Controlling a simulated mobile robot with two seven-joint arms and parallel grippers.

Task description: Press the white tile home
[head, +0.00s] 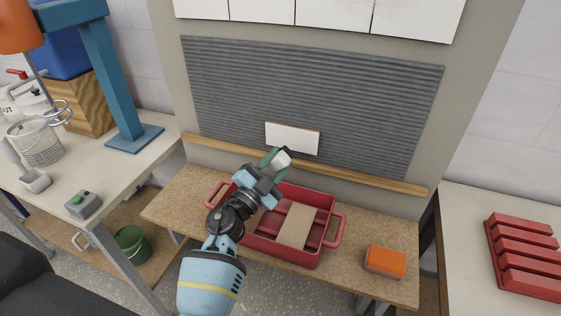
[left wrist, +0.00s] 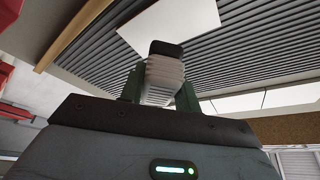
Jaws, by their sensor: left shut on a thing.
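The white tile (head: 301,138) is on the grey ridged panel, just above the wooden ledge, with a brownish upper edge. I cannot tell how deep it sits. It shows in the left wrist view as a plain white plate (left wrist: 190,25). My left gripper (head: 273,160) is in front of the tile's lower left part. Its green fingers are shut on a pale ribbed block (left wrist: 165,75) with a dark end. The block's dark end overlaps the tile in the left wrist view; I cannot tell whether they touch. My right gripper is not in view.
The ridged panel (head: 350,100) is mostly bare, with a row of white tiles (head: 330,12) above. The wooden ledge (head: 375,178) runs below. A red tray (head: 262,245) and an orange sponge-like block (head: 385,262) stand on the bench. A blue stand (head: 120,80) is at left.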

